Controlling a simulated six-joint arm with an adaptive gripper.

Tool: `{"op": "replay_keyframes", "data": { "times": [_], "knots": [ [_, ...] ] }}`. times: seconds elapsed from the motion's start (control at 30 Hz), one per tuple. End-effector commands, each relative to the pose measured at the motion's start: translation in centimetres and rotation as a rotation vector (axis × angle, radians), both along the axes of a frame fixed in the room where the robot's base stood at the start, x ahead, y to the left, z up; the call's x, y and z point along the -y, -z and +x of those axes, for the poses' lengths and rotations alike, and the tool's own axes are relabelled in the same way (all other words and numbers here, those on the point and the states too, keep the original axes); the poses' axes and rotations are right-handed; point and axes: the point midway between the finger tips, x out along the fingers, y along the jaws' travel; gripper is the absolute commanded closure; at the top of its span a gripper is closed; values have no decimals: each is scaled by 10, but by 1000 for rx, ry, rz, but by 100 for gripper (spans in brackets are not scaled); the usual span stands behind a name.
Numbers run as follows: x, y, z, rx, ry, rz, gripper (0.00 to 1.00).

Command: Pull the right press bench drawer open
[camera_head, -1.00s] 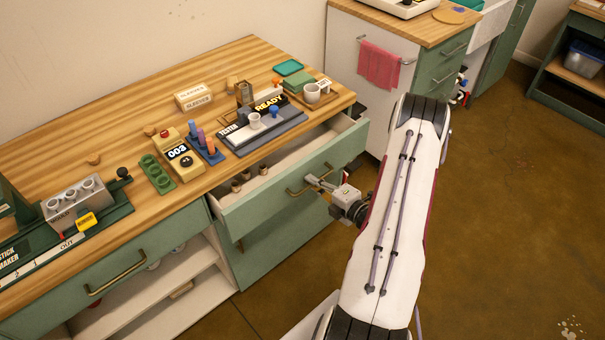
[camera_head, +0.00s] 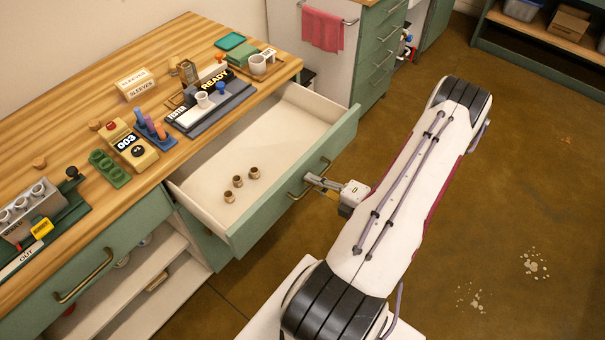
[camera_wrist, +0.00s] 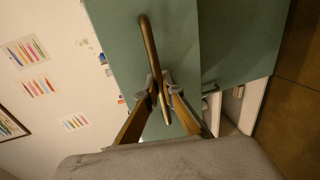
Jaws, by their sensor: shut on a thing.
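The right press bench drawer (camera_head: 290,203) has a green front and stands far out from the bench in the head view. Its pale inside shows, with several small brown cylindrical pieces (camera_head: 238,181) on its floor. My gripper (camera_head: 312,180) is at the drawer's brass handle (camera_head: 298,190). In the wrist view the fingers (camera_wrist: 160,88) are shut around the brass bar handle (camera_wrist: 150,50), against the green front (camera_wrist: 180,40). The exact finger contact is small in the head view.
The wooden bench top (camera_head: 60,120) carries a tester (camera_head: 210,105), a timer box (camera_head: 131,147) and a sleeves box (camera_head: 134,84). A second green drawer (camera_head: 90,265) at the left is shut. Open brown floor (camera_head: 500,170) lies at the right.

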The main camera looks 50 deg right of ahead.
Motion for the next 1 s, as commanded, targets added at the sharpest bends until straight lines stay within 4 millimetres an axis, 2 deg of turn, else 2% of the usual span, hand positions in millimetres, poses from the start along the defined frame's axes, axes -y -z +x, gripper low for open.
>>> {"op": "replay_keyframes", "data": {
  "times": [0.23, 0.7, 0.73, 1.0],
  "knots": [
    [2, 0, -19, 0, 4, -2, 100],
    [2, 0, -22, 1, 3, -3, 100],
    [2, 0, -22, 1, 3, -3, 86],
    [1, 0, -22, 0, 1, -1, 86]
  ]
}}
